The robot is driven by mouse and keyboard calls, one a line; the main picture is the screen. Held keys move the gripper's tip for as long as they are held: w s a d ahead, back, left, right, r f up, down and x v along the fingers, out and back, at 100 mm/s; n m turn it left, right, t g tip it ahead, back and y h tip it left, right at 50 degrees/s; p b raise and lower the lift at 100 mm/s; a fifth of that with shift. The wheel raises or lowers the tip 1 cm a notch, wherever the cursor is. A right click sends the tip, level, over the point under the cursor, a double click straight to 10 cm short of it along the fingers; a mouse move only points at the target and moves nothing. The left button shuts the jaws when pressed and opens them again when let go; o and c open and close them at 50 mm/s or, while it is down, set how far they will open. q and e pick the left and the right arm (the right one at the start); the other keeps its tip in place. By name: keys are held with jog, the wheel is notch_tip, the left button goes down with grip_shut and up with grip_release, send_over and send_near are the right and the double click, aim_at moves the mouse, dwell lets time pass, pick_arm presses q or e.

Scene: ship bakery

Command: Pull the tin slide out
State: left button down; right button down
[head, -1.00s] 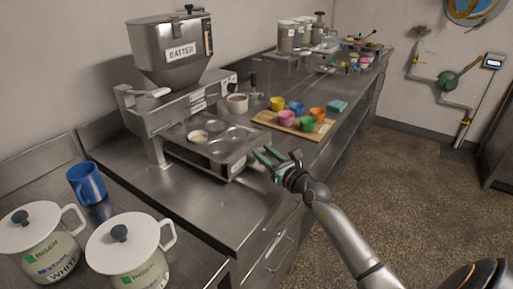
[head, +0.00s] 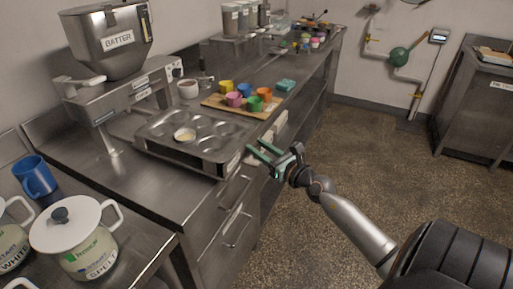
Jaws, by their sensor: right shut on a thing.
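The tin slide (head: 180,156) is a metal carriage under the batter machine (head: 118,98), drawn well out toward the counter's front edge. A grey muffin tin (head: 207,143) with several cups lies on it, and one cup holds pale batter (head: 185,134). My right gripper (head: 257,157), with green fingers, is at the front right end of the slide, shut on it. The exact spot it grips is hidden by the fingers. My left gripper is not in view.
A wooden board (head: 228,108) with several coloured cups lies behind the tin. A blue mug (head: 35,177) and white-lidded jars (head: 78,238) stand at the left. The floor at right is open.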

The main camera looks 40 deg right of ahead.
jog(key=shift+s+f, duration=0.1)
jog(key=shift+f, duration=0.1)
jog(key=c, duration=1)
grip_release()
jog(key=o, duration=0.3)
jog(key=shift+s+d+r, duration=0.1)
jog(key=shift+s+d, duration=0.05)
jog(key=shift+s, duration=0.05)
jog(key=shift+o, duration=0.9)
jog(key=shift+w, duration=0.1)
jog(key=s+b, duration=0.4)
jog(key=s, duration=0.8)
jog(key=shift+s, duration=0.3)
